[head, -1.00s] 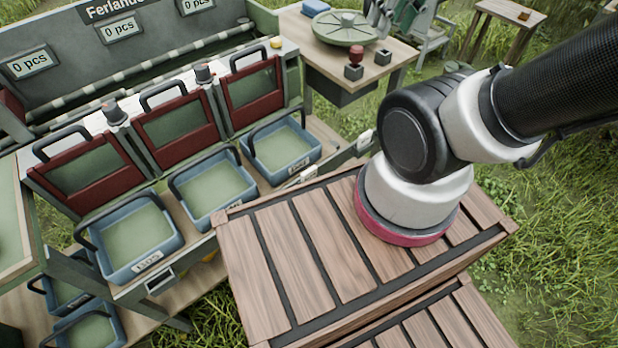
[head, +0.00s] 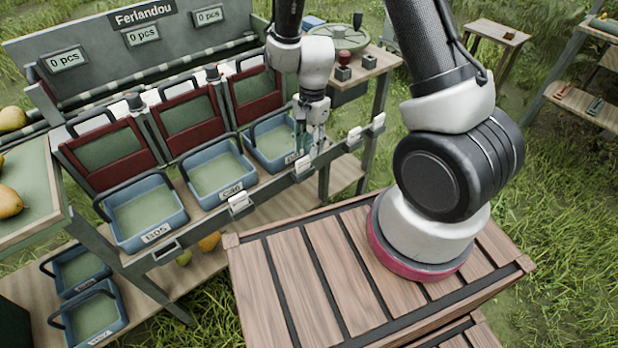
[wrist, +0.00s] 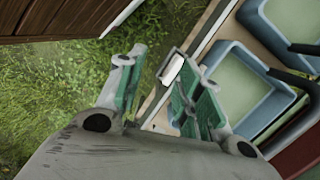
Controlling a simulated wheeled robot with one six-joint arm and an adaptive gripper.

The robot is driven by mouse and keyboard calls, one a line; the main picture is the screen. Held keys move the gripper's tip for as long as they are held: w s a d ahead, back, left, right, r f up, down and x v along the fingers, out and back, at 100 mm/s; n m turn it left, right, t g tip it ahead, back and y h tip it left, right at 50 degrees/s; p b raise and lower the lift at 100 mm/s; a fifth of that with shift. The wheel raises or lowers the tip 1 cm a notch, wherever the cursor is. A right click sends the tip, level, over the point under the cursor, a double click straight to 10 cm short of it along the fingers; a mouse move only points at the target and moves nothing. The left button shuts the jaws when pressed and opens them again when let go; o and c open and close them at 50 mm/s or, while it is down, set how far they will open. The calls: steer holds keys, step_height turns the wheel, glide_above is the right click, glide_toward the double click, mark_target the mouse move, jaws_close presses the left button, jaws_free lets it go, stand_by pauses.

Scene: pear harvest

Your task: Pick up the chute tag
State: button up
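Several small white tags sit along the front rail of the sorting bench. In the head view one tag (head: 240,203) is below the middle bin, another tag (head: 303,165) is by the right bin, and more are farther right. Which is the chute tag I cannot tell. My gripper (head: 308,143) points down over the right bin's front edge, close to the rail. In the wrist view my gripper (wrist: 160,88) has its green-padded fingers apart, with nothing seen held. A white tag (wrist: 173,70) shows just beyond the fingertips at the rail.
Blue bins, such as the left one (head: 147,217), stand in a row before red-framed gates (head: 105,157). An empty tag holder (head: 166,250) is on the rail at left. A wooden crate (head: 330,270) stands in front. A side table (head: 375,62) is behind right.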

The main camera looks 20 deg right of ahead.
mark_target(303, 159)
steer(key=shift+w+a+m+t, duration=0.1)
steer(key=shift+w+m+t, duration=0.5)
steer(key=shift+w+m, duration=0.5)
steer(key=shift+f+m, duration=0.15)
steer(key=shift+m, duration=0.25)
steer(key=f, duration=0.7)
steer(key=shift+a+f, duration=0.25)
steer(key=shift+a, duration=0.15)
jaws_close()
